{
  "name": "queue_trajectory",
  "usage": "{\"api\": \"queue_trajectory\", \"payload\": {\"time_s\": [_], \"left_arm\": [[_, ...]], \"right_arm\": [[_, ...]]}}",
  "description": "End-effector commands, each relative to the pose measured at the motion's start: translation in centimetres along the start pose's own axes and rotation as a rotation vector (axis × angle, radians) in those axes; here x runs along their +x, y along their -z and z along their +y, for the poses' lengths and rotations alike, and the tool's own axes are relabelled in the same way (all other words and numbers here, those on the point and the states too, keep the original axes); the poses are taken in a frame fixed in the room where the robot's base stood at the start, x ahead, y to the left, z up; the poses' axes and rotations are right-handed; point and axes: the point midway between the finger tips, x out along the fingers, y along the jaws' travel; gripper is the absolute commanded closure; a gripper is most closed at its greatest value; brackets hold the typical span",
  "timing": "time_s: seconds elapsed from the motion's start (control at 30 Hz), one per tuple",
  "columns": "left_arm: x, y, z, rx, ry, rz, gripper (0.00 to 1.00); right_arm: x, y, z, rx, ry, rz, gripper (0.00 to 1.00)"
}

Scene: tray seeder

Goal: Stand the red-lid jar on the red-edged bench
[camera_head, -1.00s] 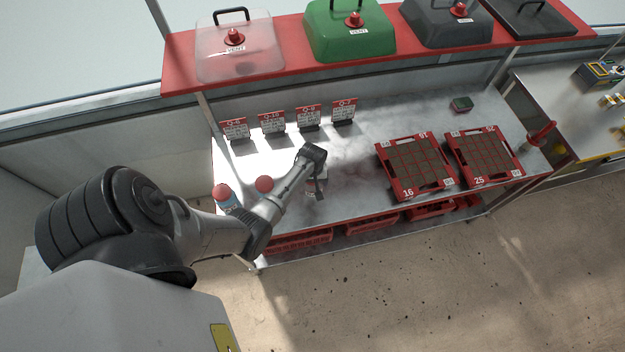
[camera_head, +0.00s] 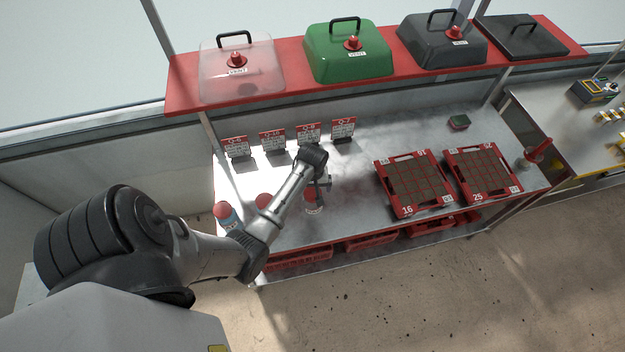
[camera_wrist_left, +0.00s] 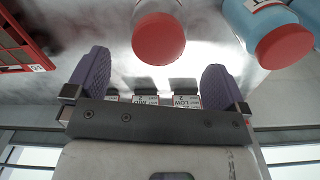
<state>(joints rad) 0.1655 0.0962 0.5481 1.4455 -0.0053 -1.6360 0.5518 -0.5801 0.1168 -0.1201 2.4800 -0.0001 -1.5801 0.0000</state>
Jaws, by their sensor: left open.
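The metal-topped bench (camera_head: 352,172) with red trim fills the middle of the head view. A red-lid jar (camera_head: 313,203) stands upright on it near the front edge, just below my left gripper (camera_head: 325,184). Two more red lids show to its left, on a blue jar (camera_head: 224,216) and on a jar partly hidden by my arm (camera_head: 263,200). In the left wrist view, my open gripper (camera_wrist_left: 157,80) has nothing between its purple fingers. A pale red-lid jar (camera_wrist_left: 158,36) stands beyond the fingertips, with a blue red-lid jar (camera_wrist_left: 270,30) to its right. My right gripper is out of view.
Two red seed trays (camera_head: 410,208) (camera_head: 488,190) lie right of the gripper. Several label cards (camera_head: 308,133) stand at the back. A red shelf (camera_head: 290,98) with lidded covers is above. A yellow-edged bench (camera_head: 572,125) is at right.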

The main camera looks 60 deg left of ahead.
Motion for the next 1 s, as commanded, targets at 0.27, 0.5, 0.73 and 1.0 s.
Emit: {"api": "queue_trajectory", "payload": {"time_s": [0.27, 0.5, 0.73, 1.0], "left_arm": [[-3.0, 0.0, 0.0, 0.002, 0.000, 0.002, 0.00], [-4.3, -3.8, -1.4, 0.252, 0.037, 0.117, 0.00], [-6.7, -15.2, -2.7, 0.778, 0.013, 0.247, 0.00], [-10.9, -26.7, -4.6, 1.177, -0.117, 0.283, 0.00]], "right_arm": [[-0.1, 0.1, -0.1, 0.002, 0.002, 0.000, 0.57], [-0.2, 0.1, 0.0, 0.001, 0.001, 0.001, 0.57], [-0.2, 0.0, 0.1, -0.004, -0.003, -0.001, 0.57], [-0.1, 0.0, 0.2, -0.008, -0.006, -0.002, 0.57]]}}
